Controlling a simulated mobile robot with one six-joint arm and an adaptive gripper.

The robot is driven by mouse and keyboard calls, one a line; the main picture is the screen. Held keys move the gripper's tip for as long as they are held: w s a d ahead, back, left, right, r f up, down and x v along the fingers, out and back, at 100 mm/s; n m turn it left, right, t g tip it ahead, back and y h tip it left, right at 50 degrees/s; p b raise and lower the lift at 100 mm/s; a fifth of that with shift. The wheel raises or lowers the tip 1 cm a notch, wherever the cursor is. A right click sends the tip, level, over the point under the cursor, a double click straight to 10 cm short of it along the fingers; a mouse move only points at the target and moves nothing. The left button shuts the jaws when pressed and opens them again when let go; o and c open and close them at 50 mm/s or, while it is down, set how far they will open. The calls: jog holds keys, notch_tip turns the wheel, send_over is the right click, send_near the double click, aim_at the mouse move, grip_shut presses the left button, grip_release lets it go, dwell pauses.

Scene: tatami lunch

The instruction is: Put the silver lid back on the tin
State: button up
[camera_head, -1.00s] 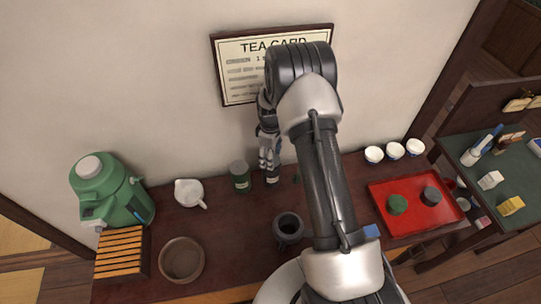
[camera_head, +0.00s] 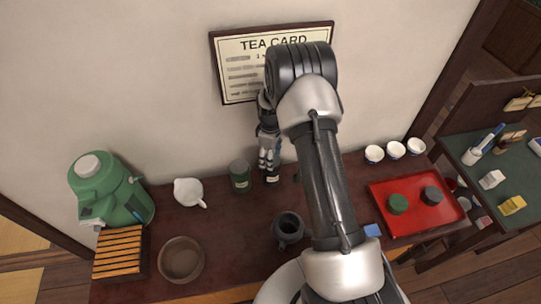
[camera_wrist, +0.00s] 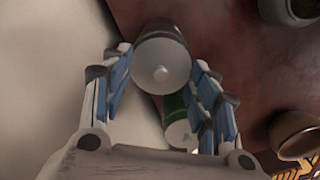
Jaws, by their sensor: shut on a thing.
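My gripper (camera_head: 268,162) is low beside the wall, at the top of a dark green tin with a pale label (camera_head: 272,177). In the wrist view its fingers (camera_wrist: 160,85) are on both sides of a round silver lid (camera_wrist: 160,72) with a small knob, shut on it. A dark cylindrical side shows behind the lid; I cannot tell whether the lid is seated on the tin. A second green tin (camera_head: 240,179) stands just to the left; its pale top shows in the wrist view (camera_wrist: 180,134). The fingers hide most of the held lid in the head view.
A white pitcher (camera_head: 189,192), brown bowl (camera_head: 182,260), wooden slatted box (camera_head: 118,253) and green urn (camera_head: 105,190) stand left. A red tray (camera_head: 415,218) and white cups (camera_head: 395,150) are right. The wall (camera_head: 150,80) is close behind.

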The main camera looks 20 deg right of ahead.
jog(key=o, duration=0.9)
jog(key=o, duration=0.4)
jog(key=shift+r+p, duration=1.95)
jog(key=shift+r, duration=1.6)
